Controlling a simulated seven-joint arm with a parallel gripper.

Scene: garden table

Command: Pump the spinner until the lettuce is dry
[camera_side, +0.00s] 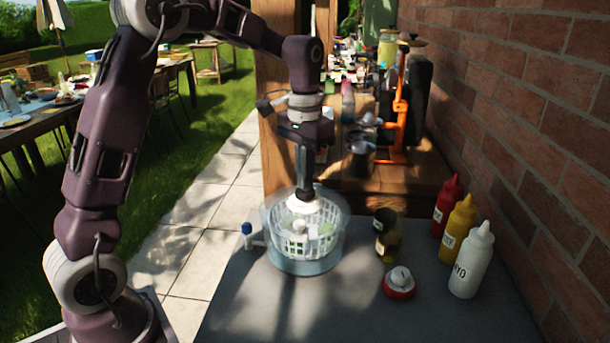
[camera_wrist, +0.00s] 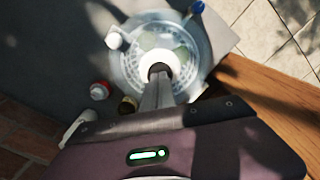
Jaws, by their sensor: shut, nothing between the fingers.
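The salad spinner is a clear round bowl (camera_side: 305,262) with a white slotted basket (camera_side: 291,243) inside, standing on the grey table. Pale green lettuce (camera_side: 325,230) shows through the basket, and it also shows in the wrist view (camera_wrist: 181,50). A white round knob at the top centre of the spinner (camera_side: 300,203) is directly under my gripper (camera_side: 304,196). My gripper points straight down, its fingers shut with nothing between them. The fingertips meet the knob or hover just over it; I cannot tell which. In the wrist view my gripper (camera_wrist: 159,72) covers part of the knob.
A blue-capped item (camera_side: 247,230) stands left of the bowl. To the right are a glass jar (camera_side: 386,235), a red-and-white lidded pot (camera_side: 400,282), and red (camera_side: 447,205), yellow (camera_side: 459,222) and white (camera_side: 471,262) squeeze bottles near the brick wall. The front of the table is clear.

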